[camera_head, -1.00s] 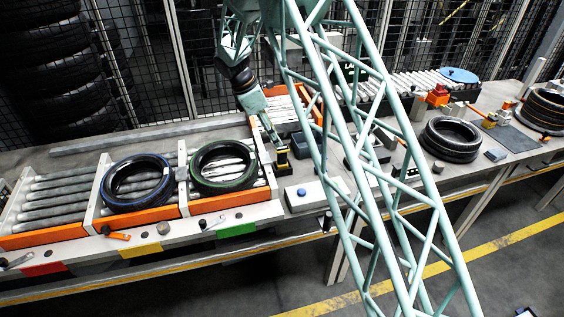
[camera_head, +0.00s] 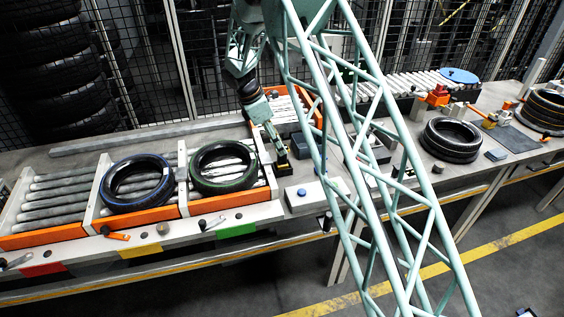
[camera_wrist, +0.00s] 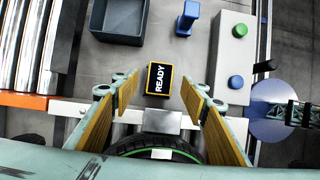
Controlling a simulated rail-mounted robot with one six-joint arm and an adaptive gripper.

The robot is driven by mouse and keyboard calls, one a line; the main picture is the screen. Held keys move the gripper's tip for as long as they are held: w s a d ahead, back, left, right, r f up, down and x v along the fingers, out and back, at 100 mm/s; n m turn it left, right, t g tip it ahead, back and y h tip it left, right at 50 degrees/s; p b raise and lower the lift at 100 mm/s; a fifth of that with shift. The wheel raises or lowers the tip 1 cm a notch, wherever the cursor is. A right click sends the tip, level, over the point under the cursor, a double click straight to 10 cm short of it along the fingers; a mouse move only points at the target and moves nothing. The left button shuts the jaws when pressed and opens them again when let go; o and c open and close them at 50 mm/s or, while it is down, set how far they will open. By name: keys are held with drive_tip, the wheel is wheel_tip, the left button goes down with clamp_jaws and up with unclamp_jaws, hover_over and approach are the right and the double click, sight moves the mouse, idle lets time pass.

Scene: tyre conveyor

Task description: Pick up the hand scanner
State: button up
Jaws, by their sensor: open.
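A small black device with a yellow edge and the word READY, which seems to be the hand scanner (camera_wrist: 159,79), stands on the grey bench. In the head view the scanner (camera_head: 282,164) shows as a small dark shape just under the fingertips. My gripper (camera_wrist: 160,88) is open, with its yellow-brown finger pads to the left and right of the scanner in the wrist view. It points down from above; I cannot tell whether the fingertips reach below the scanner's top. The pads do not appear to touch it. In the head view my gripper (camera_head: 274,146) partly hides the scanner.
A green-striped tyre (camera_head: 223,168) and a blue-striped tyre (camera_head: 137,184) lie left on rollers. A grey button box (camera_wrist: 227,60) stands right of the scanner in the wrist view. A dark tray (camera_wrist: 121,18) and a blue upright piece (camera_wrist: 187,20) are near the top.

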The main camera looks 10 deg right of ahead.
sight(282, 160)
drive_tip(key=shift+x, duration=1.95)
drive_tip(key=c, duration=1.3)
